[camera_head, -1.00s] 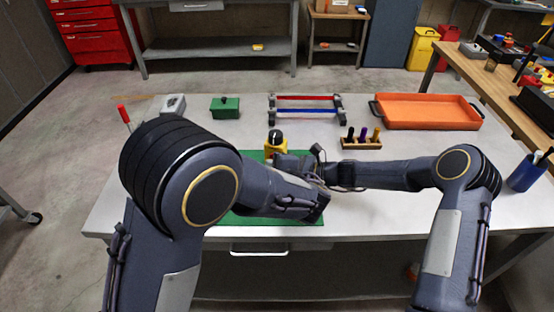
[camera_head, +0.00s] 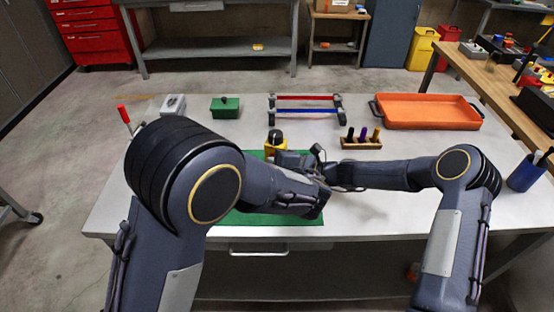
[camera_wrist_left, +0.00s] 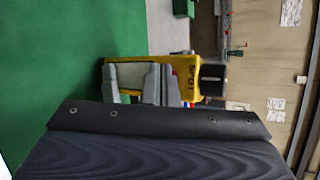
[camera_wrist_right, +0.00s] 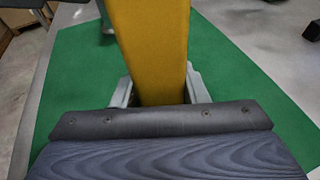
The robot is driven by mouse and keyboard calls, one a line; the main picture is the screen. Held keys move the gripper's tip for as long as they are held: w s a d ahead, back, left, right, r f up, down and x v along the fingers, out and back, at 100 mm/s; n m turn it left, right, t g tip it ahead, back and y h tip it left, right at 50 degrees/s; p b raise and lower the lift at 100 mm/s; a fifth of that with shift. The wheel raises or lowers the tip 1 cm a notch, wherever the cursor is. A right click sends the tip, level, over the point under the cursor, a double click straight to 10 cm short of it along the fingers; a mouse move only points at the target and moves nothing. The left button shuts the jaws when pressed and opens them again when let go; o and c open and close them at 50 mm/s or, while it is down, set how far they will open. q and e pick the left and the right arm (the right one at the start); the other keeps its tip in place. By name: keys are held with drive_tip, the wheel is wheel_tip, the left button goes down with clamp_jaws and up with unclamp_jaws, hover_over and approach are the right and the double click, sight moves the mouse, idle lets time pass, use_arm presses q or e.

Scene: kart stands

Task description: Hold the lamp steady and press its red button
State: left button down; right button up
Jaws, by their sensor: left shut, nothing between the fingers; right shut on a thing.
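The yellow lamp (camera_head: 276,146) with a black top stands upright on the green mat (camera_head: 262,219), partly hidden behind my arms in the head view. In the left wrist view the lamp (camera_wrist_left: 197,63) shows sideways with dark lettering and a black end. My left gripper (camera_wrist_left: 160,82) is shut and empty, its fingertips close to the lamp's side. A small bit of red shows by the fingertips; whether they touch it I cannot tell. My right gripper (camera_wrist_right: 160,92) is shut on the lamp's yellow body (camera_wrist_right: 150,45), one finger on each side.
Behind the lamp are a green box (camera_head: 225,107), a rack with red and blue bars (camera_head: 307,111), and a wooden block (camera_head: 361,143) with several upright tools. An orange tray (camera_head: 427,112) lies at the back right. A red-handled tool (camera_head: 124,114) stands at the left edge.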

idle(0.3)
use_arm(q)
drive_tip(key=shift+s+a, duration=0.15)
drive_tip(key=shift+s, duration=0.35)
drive_tip(key=shift+s, duration=0.15)
drive_tip(key=s, duration=0.1)
drive_tip(key=s+a, duration=0.1)
drive_tip(key=s, duration=0.3)
drive_tip(key=shift+s+a, duration=0.25)
drive_tip(key=shift+a, duration=0.1)
use_arm(e)
drive_tip(key=o, duration=1)
